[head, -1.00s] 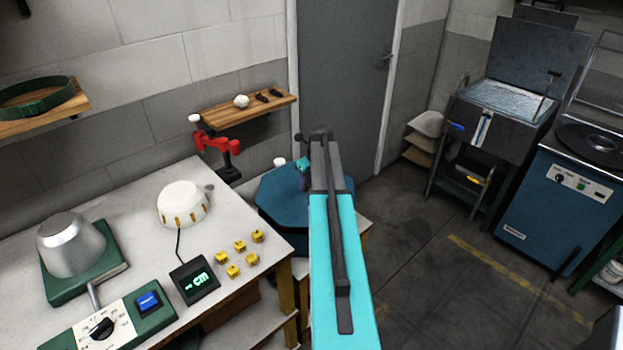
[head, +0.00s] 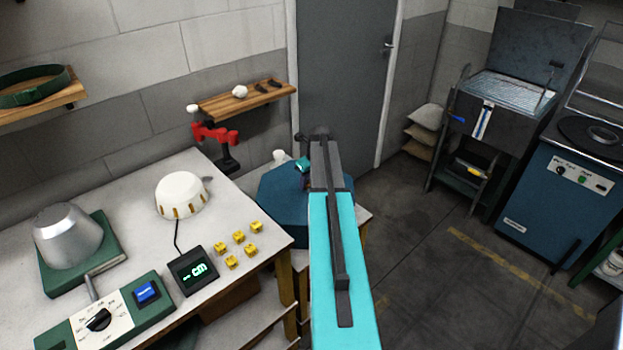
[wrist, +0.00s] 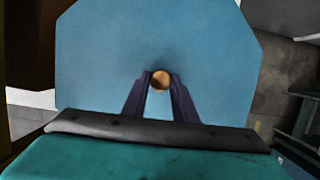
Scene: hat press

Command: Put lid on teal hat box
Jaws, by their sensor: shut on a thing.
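A blue octagonal lid (head: 275,205) is beyond the worktable's right end, partly hidden by my arm. In the wrist view the lid (wrist: 100,70) fills most of the picture, flat side towards the camera, with a round brass-coloured knob (wrist: 161,80) at its middle. My gripper (wrist: 160,88) has its two dark fingers on either side of the knob and is shut on it. In the head view my gripper (head: 303,180) is small and partly covered by my arm. I cannot tell the hat box apart below the lid, nor whether the lid touches it.
The worktable (head: 125,185) at left carries a silver hat form (head: 67,237), a white dome (head: 182,195), a small display (head: 194,269) and several yellow blocks (head: 238,237). The floor at right (head: 430,230) is clear.

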